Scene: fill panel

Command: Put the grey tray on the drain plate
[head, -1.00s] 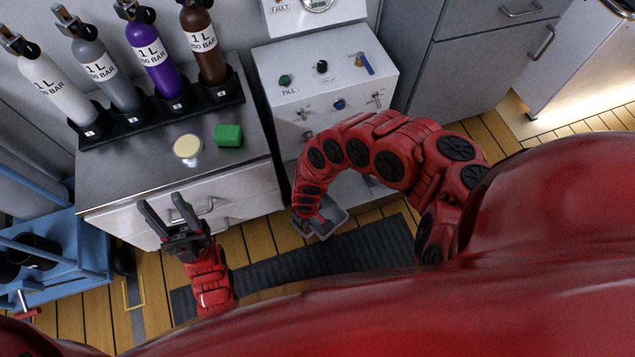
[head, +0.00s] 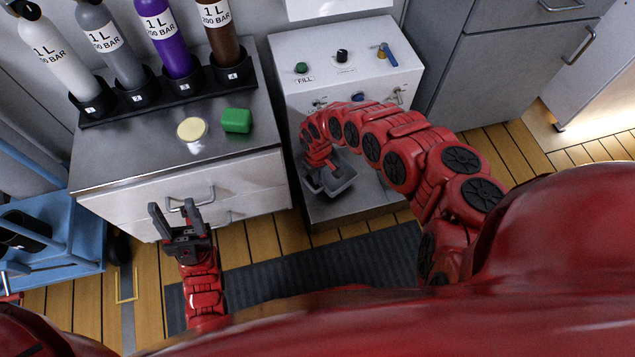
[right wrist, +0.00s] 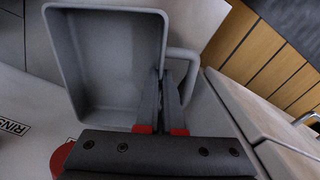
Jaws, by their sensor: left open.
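The grey tray (head: 338,186), a shallow box with a wire-like handle, is in my right gripper (head: 316,172). In the right wrist view the tray (right wrist: 72,55) is upper left, looks empty, and the fingers (right wrist: 168,100) are closed at its handle side. In the head view the tray overlaps the grey ledge at the foot of the white panel, which looks like the drain plate (head: 378,198). I cannot tell whether the tray touches it. My left gripper (head: 172,218) is open and empty in front of the drawer cabinet.
The white fill panel (head: 350,75) with knobs and switches stands behind the tray. A green block (head: 236,121) and a cream disc (head: 192,129) lie on the left cabinet, before several racked bottles. A dark mat (head: 320,270) covers the floor in front.

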